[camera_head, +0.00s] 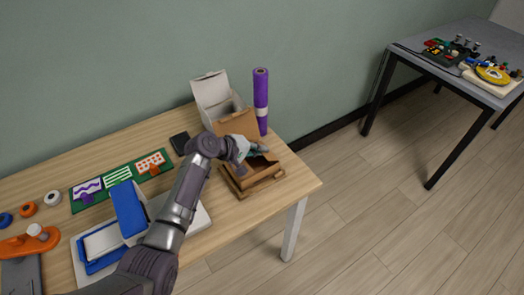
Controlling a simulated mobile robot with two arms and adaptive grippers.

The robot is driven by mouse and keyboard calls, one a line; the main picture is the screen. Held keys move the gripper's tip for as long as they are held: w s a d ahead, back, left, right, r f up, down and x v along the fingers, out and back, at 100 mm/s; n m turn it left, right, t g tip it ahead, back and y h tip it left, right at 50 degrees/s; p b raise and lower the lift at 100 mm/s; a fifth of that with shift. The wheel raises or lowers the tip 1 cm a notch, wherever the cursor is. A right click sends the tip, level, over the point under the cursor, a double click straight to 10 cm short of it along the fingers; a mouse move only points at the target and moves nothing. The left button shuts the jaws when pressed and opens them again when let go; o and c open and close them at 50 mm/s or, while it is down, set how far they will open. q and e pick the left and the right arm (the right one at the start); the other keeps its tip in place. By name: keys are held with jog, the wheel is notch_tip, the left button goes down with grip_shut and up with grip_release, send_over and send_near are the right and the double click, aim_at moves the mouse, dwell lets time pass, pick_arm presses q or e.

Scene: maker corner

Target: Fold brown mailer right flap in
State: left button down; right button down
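The brown mailer (257,183) is an open cardboard box near the right end of the wooden table. Its tall back panel (236,124) stands up behind the opening, partly hidden by my arm. A low flap or edge runs along the front, and the inside looks dark. My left gripper (260,149) is over the back part of the mailer's opening, with its fingers pointing right. The picture is too small to show whether they touch the right flap or how far apart they are. My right gripper is not in view.
A white open box (214,94) and an upright purple roll (261,96) stand behind the mailer. A black item (180,142), a green mat (119,186) and a blue-lidded case (128,209) lie to the left. The table's right edge is close to the mailer.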

pick_arm(q)
jog(key=shift+a+f+t+h+b, duration=0.15)
jog(key=shift+f+t+h+b, duration=0.15)
jog(key=shift+f+h+b, duration=0.35)
jog(key=shift+s+r+t+h+b, duration=0.1)
jog(key=shift+r+t+h+b, duration=0.15)
jog(key=shift+b, duration=0.6)
jog(key=c, duration=1.8)
grip_release()
jog(key=o, duration=0.4)
jog(key=shift+r, duration=0.25)
notch_tip(320, 180, up, 10)
jog(key=shift+f, duration=0.25)
